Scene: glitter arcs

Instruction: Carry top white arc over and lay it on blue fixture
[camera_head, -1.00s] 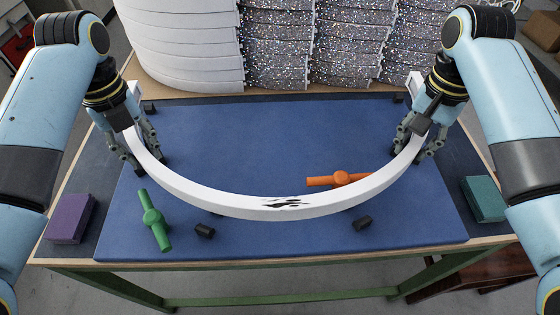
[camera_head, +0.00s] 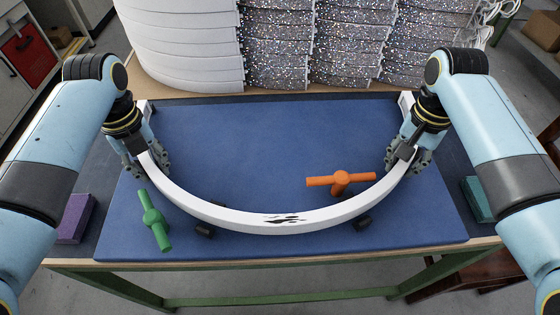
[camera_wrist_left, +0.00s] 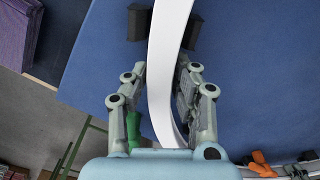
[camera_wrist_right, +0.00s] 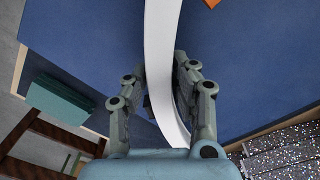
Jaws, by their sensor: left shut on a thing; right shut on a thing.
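The white arc (camera_head: 282,223) with a dark smudge at its middle spans the blue fixture (camera_head: 270,140), curving toward the front. My left gripper (camera_head: 146,160) is shut on its left part; the arc runs between those fingers in the left wrist view (camera_wrist_left: 158,80). My right gripper (camera_head: 405,158) is shut on its right part, also between the fingers in the right wrist view (camera_wrist_right: 160,70). The arc is low over the fixture, near the black blocks (camera_head: 204,230) and (camera_head: 363,223). I cannot tell whether it touches them.
A green clamp handle (camera_head: 152,220) lies at front left, an orange one (camera_head: 340,181) inside the curve. Stacked white and glittery arcs (camera_head: 315,45) stand behind. A purple block (camera_head: 76,218) and a teal block (camera_head: 477,199) sit at the sides.

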